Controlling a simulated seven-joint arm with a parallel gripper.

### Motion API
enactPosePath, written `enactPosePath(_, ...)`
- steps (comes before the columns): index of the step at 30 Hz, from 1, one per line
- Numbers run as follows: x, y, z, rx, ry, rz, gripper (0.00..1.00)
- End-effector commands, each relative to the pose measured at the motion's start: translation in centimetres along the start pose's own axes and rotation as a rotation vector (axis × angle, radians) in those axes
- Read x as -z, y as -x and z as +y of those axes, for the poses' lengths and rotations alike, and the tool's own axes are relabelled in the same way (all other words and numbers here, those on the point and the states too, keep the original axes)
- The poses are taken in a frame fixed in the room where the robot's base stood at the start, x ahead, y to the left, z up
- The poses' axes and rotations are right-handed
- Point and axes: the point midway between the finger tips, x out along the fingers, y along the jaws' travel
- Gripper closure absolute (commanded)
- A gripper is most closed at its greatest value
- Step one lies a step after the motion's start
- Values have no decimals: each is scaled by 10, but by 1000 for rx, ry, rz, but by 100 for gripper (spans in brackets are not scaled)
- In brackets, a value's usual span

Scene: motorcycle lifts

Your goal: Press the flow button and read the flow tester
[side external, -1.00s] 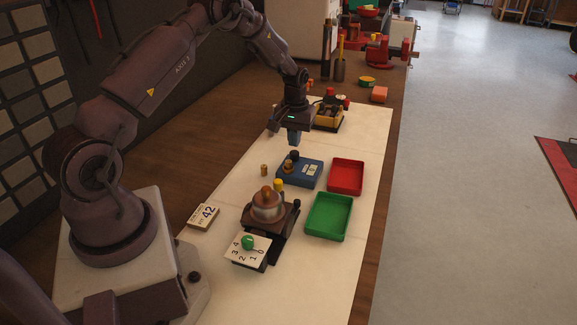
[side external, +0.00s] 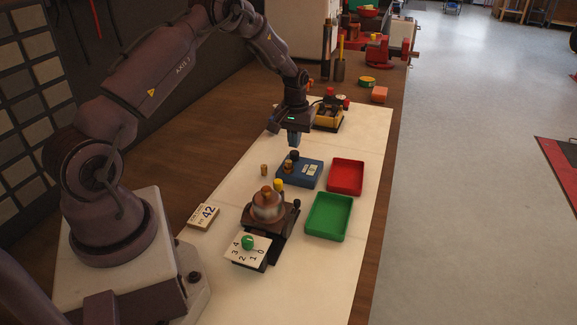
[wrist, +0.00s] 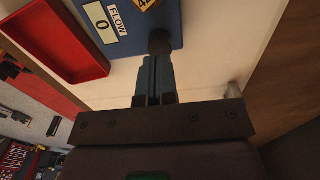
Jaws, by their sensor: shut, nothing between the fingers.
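The flow tester is a blue box (side external: 300,174) on the white bench mat. A dark round button (side external: 294,155) stands at its back edge, with a brass fitting beside it. In the wrist view the blue tester (wrist: 140,28) carries a FLOW label, and its pale display (wrist: 100,22) reads 0. My gripper (side external: 294,144) is shut and empty, pointing down above the dark button. In the wrist view its fingertips (wrist: 155,60) line up close to the dark button (wrist: 160,42); contact cannot be told there, but the side view shows a small gap.
A red tray (side external: 346,177) and a green tray (side external: 329,217) lie right of the tester. A brass-topped device (side external: 268,210) with a numbered plate (side external: 248,252) stands in front. A small brass piece (side external: 264,170) is left. A yellow device (side external: 328,117) stands behind.

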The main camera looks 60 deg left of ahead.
Motion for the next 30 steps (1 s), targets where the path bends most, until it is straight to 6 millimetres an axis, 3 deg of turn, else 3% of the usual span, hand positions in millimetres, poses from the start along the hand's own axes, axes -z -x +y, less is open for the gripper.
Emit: enactPosePath(30, 0, -32, 0, 0, 0, 0, 100)
